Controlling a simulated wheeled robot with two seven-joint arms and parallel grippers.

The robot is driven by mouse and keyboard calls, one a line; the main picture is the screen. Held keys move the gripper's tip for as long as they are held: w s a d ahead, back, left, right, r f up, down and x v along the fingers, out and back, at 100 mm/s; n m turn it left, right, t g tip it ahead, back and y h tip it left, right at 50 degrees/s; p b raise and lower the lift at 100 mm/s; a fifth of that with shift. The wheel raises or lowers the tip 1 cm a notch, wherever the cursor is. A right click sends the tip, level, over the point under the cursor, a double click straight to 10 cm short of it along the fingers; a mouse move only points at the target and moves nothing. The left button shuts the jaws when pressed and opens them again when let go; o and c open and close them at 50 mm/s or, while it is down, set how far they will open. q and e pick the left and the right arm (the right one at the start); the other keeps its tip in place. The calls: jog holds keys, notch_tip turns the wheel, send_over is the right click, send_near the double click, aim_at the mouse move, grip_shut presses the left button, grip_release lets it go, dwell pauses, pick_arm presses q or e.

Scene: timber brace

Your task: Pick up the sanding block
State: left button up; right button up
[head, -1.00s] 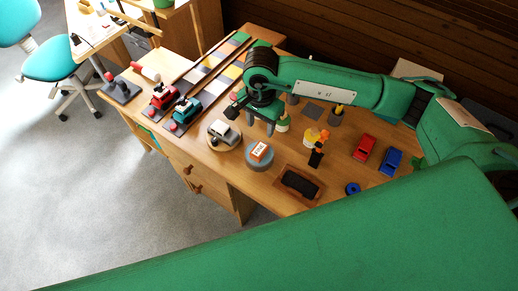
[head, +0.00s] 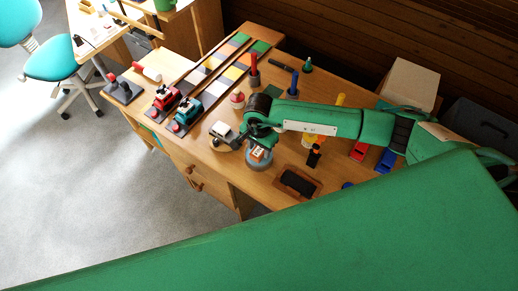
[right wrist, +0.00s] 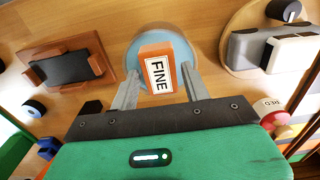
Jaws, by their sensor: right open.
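The sanding block, an orange block with a white label reading FINE (right wrist: 159,76), sits on a round blue-grey stand (right wrist: 136,55). In the head view the sanding block (head: 257,153) shows partly, below my right gripper (head: 258,146). In the right wrist view my right gripper (right wrist: 159,82) is open, with one finger on each side of the block. Small gaps seem to show beside it; I cannot tell how deep the fingers reach. My left gripper is not in view.
A wooden tray with a dark pad (head: 299,183) lies to the right. Red and teal toy machines (head: 187,110) stand further left. Red and blue pieces (head: 386,160) sit at the right, partly behind my arm.

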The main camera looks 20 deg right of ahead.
aim_at(259, 150)
jog(key=shift+f, duration=0.95)
jog(key=shift+c, duration=0.2)
jog(key=c, duration=0.8)
jog(key=shift+r, duration=0.15)
jog(key=shift+r+b, duration=2.5)
jog(key=shift+r, duration=7.4)
